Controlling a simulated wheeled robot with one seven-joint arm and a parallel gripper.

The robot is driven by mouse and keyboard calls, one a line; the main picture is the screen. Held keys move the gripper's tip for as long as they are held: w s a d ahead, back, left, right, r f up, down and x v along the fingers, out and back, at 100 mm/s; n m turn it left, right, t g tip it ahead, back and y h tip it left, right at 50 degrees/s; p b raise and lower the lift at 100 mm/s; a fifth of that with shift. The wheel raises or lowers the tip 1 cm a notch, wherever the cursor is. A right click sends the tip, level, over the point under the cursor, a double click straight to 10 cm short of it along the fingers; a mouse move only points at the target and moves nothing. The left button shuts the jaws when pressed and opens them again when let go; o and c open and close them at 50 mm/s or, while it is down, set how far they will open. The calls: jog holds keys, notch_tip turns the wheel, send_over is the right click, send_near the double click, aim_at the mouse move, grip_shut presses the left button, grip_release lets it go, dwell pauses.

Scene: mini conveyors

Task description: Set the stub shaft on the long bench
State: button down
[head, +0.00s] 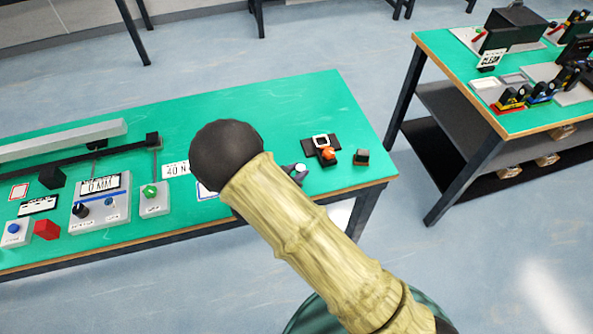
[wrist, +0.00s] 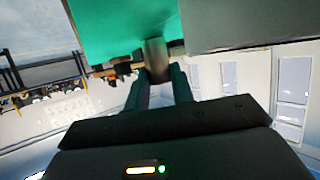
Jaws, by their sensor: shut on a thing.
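The long bench (head: 278,112) has a green top and runs across the left and middle of the head view. My gripper (wrist: 157,76) is shut on the stub shaft (wrist: 156,52), a short grey metal cylinder between the two fingertips in the wrist view. A green surface (wrist: 115,28) lies close beyond the shaft there. In the head view my arm hides most of the gripper; dark fingers (head: 291,170) show beside it over the bench's right part, with a small pale round end (head: 300,168) that seems to be the shaft. I cannot tell whether the shaft touches the bench.
A dark fixture with an orange part (head: 328,154) and a small dark block (head: 361,157) stand right of the gripper. A second bench (head: 440,52) stands at right.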

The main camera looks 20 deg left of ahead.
jog(key=shift+f, duration=0.1)
jog(key=c, duration=1.2)
grip_release()
jog(key=shift+r, duration=0.2)
jog(key=v, duration=1.2)
